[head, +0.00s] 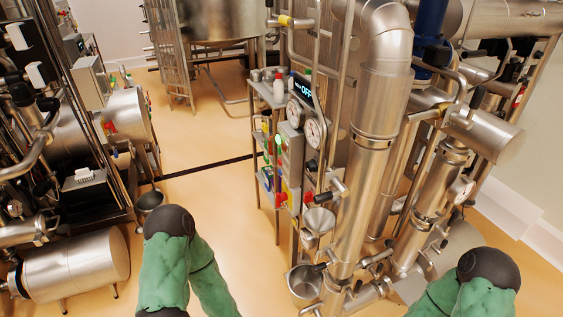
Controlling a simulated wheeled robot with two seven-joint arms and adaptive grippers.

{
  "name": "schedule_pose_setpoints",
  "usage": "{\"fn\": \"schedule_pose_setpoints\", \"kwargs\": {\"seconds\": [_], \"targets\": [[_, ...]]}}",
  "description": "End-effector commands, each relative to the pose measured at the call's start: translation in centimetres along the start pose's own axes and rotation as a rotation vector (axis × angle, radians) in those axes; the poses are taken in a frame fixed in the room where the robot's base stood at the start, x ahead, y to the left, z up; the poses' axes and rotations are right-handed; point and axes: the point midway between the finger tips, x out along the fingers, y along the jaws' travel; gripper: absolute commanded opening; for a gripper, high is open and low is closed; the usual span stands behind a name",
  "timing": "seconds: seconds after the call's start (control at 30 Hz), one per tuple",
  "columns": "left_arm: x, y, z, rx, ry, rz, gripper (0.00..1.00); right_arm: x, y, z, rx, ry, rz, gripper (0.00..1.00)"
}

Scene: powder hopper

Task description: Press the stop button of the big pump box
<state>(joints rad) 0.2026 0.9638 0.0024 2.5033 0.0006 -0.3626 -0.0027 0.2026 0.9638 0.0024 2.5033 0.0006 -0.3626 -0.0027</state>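A grey control box (292,150) is mounted on the pipe frame in the middle of the head view, and we see it at an angle. A green lit button (279,139) shows on its left-hand face, with small red parts lower down. I cannot tell for sure which part is the stop button, or whether this is the big pump box. Neither gripper is in view.
A large vertical steel pipe (372,140) and round gauges (313,133) stand right of the box. A shelf rack with colored bins (267,178) is beside it. Steel tanks (78,264) and another grey box (91,82) are at left. Floor (205,130) between is clear.

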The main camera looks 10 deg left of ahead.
Motion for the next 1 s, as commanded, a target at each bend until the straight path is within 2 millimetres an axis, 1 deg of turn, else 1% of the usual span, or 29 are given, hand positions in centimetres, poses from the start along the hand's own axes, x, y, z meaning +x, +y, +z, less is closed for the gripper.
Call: {"fn": "schedule_pose_setpoints", "kwargs": {"seconds": [0.43, 0.47, 0.5, 0.57, 0.6, 1.0], "targets": [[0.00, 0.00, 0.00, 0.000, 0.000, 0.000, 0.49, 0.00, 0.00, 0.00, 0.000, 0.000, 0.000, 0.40], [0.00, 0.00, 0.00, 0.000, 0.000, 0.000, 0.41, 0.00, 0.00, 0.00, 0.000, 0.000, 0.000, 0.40], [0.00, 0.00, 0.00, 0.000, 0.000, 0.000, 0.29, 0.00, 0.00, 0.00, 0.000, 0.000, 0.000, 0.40], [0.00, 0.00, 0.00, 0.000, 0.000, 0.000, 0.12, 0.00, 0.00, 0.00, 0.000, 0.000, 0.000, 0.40], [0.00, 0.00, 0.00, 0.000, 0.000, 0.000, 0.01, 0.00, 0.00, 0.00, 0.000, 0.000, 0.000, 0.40], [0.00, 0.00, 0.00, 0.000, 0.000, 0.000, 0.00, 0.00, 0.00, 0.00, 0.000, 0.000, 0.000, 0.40]]}}
